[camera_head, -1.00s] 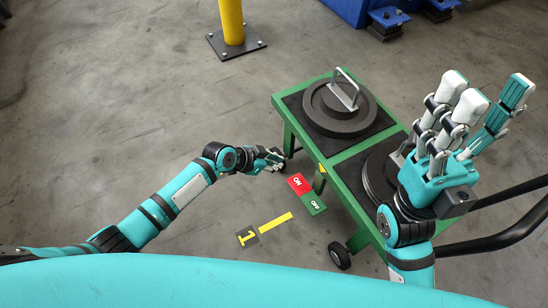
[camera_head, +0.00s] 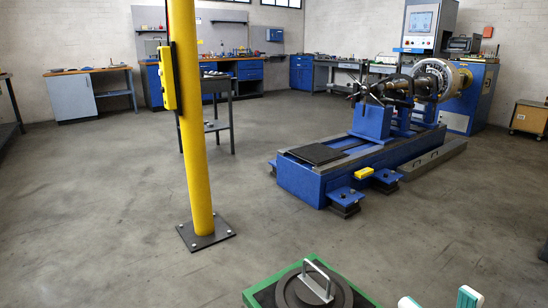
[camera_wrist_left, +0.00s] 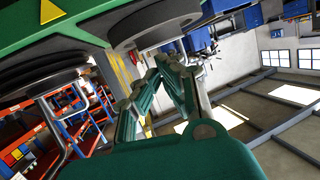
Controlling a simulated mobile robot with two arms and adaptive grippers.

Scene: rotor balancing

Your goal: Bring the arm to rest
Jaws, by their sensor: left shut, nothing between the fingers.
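My left gripper (camera_wrist_left: 168,68) shows in the left wrist view with its teal and grey fingers brought together, shut and empty. It is close to the green cart (camera_wrist_left: 85,32), whose frame and dark round discs (camera_wrist_left: 150,28) fill the top of that tilted view. My left arm is not in the head view. My right gripper (camera_head: 438,300) shows only as fingertips at the bottom right edge of the head view. The tips stand apart with nothing visible between them; the rest of the hand is cut off.
In the head view a dark disc with a metal handle (camera_head: 318,280) lies on the cart at the bottom edge. A yellow post (camera_head: 190,120) stands left of centre. The blue balancing machine (camera_head: 330,175) is at the right. Open floor (camera_head: 90,220) lies between.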

